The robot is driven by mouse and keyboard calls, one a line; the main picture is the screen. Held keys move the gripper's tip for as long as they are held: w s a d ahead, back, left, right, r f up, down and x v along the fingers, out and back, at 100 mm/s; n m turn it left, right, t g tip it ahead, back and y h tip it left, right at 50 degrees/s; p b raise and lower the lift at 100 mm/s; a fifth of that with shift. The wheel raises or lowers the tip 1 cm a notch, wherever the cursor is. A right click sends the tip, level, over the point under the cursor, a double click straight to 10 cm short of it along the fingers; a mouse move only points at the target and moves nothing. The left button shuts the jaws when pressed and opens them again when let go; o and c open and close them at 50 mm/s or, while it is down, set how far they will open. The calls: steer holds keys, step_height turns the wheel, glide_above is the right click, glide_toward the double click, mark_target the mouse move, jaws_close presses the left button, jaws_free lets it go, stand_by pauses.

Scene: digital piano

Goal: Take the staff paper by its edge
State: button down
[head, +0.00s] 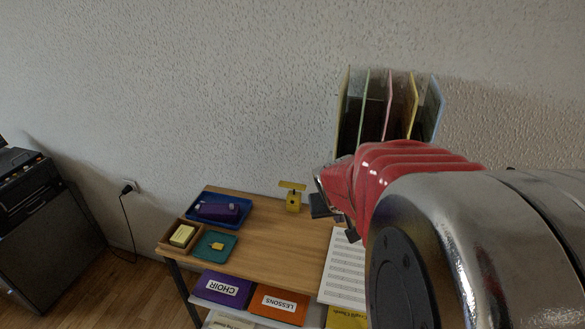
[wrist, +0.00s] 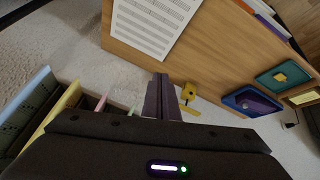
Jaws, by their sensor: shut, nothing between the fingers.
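The staff paper (head: 343,267) is a white sheet with printed staves, lying on the wooden table (head: 275,240). In the head view my arm hides its right part. In the wrist view the staff paper (wrist: 152,22) lies at the top, beyond my fingers and apart from them. My gripper (wrist: 163,97) is shut and empty, its dark fingers side by side over the table's back edge. In the head view my gripper (head: 347,232) shows only in part, beside my red wrist and near the paper's far end.
A file rack (head: 388,110) with coloured dividers stands at the wall. A yellow metronome-like object (head: 293,197), a blue tray (head: 218,209), a teal tray (head: 214,246) and a wooden box (head: 181,236) are on the table. Purple (head: 222,288) and orange (head: 278,304) folders lie at the front. The middle is clear.

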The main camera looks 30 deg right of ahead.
steer(key=s+d+f+m, duration=0.2)
steer(key=d+f, duration=0.5)
steer(key=d, duration=0.3)
steer(key=s+d+f+m+t, duration=0.1)
steer(key=s+d+f, duration=0.1)
steer(key=d+f, duration=0.5)
steer(key=shift+s+d+f+m+h, duration=0.2)
steer(key=shift+d+m+h, duration=0.2)
steer(key=shift+d, duration=1.75)
steer(key=shift+x, duration=4.95)
steer(key=shift+s, duration=0.15)
